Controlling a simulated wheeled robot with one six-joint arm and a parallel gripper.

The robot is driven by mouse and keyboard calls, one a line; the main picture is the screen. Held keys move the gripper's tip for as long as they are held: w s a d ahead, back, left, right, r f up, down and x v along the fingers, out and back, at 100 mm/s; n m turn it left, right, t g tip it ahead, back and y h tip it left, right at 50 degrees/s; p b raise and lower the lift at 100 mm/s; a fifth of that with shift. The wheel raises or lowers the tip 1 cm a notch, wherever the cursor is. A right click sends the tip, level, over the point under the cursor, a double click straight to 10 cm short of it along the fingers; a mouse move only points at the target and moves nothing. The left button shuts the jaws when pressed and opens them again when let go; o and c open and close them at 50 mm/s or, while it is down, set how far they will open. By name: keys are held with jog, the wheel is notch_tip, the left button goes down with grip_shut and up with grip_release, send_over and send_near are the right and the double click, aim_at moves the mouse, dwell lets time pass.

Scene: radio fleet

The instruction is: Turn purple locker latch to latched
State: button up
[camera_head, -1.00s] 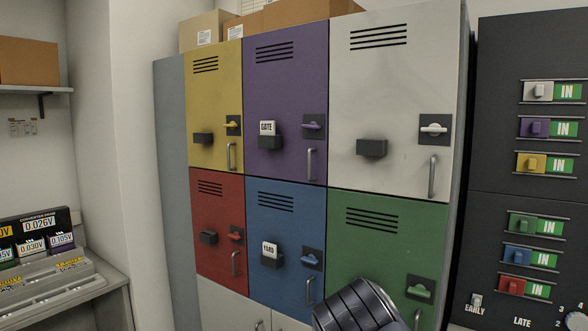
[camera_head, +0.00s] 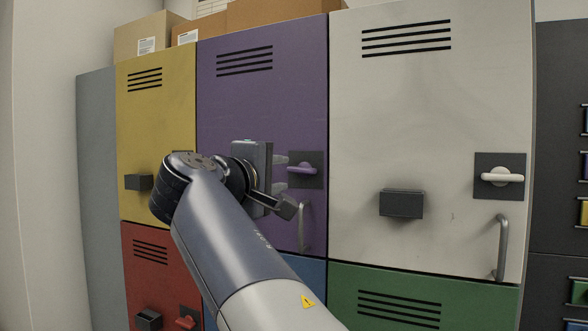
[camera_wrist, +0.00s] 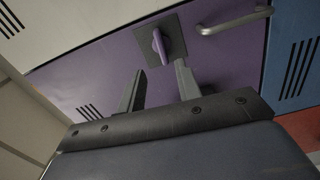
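The purple locker (camera_head: 262,110) is straight ahead in the head view, with its door closed. Its purple latch (camera_head: 303,169) sits on a dark square plate at the door's right side, and its lever lies about horizontal there. In the wrist view the latch (camera_wrist: 160,45) stands out from its plate, just beyond the gap between the fingertips. My gripper (camera_head: 284,183) is open and empty, just left of the latch in the head view. In the wrist view my gripper (camera_wrist: 160,70) has one finger on each side of the gap. I see no clear contact.
The purple door's grey handle (camera_head: 304,228) is just below the latch; the wrist view shows this handle (camera_wrist: 235,22) too. The white locker (camera_head: 425,110) with its dark box (camera_head: 401,203) is at the right, the yellow locker (camera_head: 155,105) at the left. Cardboard boxes (camera_head: 275,14) stand on top.

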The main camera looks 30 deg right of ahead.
aim_at(299, 171)
jog(key=p+x, duration=0.2)
jog(key=x, duration=0.7)
jog(key=shift+w+f+p, duration=0.1)
jog(key=shift+p, duration=0.3)
grip_shut()
